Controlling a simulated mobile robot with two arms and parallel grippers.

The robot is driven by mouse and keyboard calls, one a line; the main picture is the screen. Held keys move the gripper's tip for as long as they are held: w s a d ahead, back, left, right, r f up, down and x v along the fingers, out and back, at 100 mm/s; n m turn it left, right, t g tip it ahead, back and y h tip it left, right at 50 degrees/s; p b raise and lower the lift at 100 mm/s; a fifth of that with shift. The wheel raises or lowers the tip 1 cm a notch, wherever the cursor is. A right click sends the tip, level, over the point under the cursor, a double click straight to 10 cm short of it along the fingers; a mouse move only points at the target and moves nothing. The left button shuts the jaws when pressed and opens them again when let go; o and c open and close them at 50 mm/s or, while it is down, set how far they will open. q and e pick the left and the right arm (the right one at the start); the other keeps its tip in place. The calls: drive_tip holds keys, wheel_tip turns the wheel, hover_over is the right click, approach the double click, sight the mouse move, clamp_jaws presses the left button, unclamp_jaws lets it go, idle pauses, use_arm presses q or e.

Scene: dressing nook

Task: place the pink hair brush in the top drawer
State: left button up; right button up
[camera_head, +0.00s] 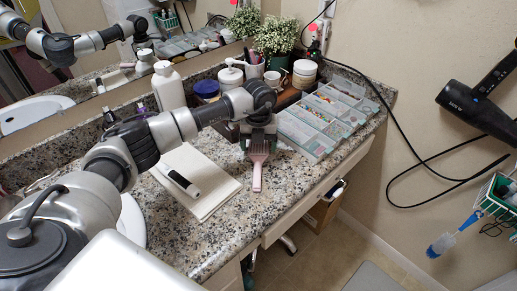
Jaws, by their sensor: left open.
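The pink hair brush (257,178) lies on the speckled granite counter, its handle pointing toward the front edge. My left gripper (259,146) is open and pointing down over the brush's head end. The gripper partly hides that end, and I cannot tell whether the fingers touch it. White drawer fronts (292,217) show under the counter's front edge; how far any drawer is open is unclear. My right gripper is not in view.
A clear compartment organizer (316,128) stands right of the gripper. Bottles and a potted plant (277,37) stand along the mirror. A black hair dryer (474,108) hangs on the right wall.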

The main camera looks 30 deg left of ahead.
use_arm(q)
drive_tip(key=c, duration=1.1)
drive_tip(key=shift+r, duration=0.1)
